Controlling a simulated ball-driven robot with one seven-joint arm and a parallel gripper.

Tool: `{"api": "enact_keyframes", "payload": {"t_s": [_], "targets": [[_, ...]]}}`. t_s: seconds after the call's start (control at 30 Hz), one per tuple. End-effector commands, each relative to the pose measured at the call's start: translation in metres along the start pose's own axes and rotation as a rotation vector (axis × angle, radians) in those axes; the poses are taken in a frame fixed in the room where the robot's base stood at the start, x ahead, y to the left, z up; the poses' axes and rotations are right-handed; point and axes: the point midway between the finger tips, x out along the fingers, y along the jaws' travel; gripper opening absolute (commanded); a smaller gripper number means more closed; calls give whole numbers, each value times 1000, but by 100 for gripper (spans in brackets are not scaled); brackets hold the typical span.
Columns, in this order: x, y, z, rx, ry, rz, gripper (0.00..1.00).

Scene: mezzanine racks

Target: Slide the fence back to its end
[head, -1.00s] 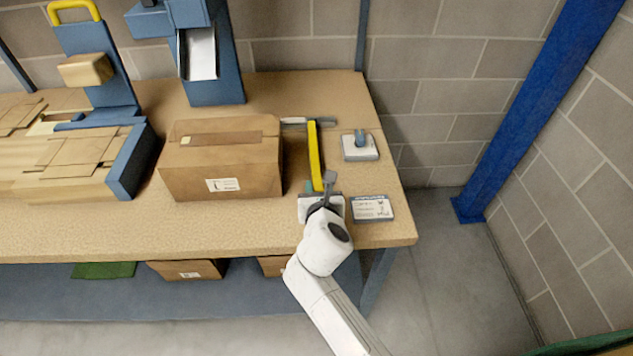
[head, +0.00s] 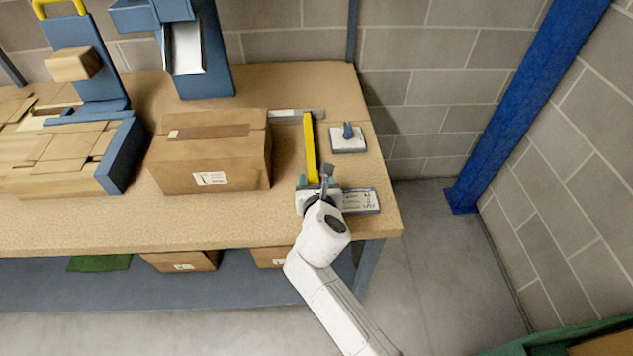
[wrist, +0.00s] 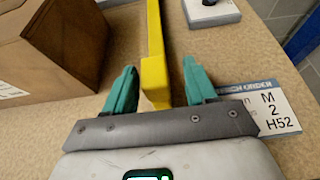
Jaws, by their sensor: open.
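The fence is a long yellow bar (head: 310,150) on the bench. Its far end meets a grey rail (head: 285,116) lying crosswise, near the rail's right end. In the wrist view the yellow bar (wrist: 154,60) runs away from me between my fingers. My gripper (head: 319,182) is open around the bar's near end. In the wrist view my gripper (wrist: 158,72) shows two teal fingers. The left finger is very close to the bar or touching it; I cannot tell which. A wider gap separates the bar from the right finger. My wrist hides part of the near end in the head view.
A cardboard box (head: 215,165) stands left of the bar. A white card (head: 360,200) lies beside my gripper. The bench's right edge is close. A blue post (head: 525,100) stands farther right.

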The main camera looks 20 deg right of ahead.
Motion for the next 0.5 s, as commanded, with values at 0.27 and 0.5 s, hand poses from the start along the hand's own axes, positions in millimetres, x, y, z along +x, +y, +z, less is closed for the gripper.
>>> {"api": "enact_keyframes", "payload": {"t_s": [0.27,0.5], "targets": [[-27,1,0,-1,-1,4,56],[-73,-1,-1,-1,-1,2,56]]}}
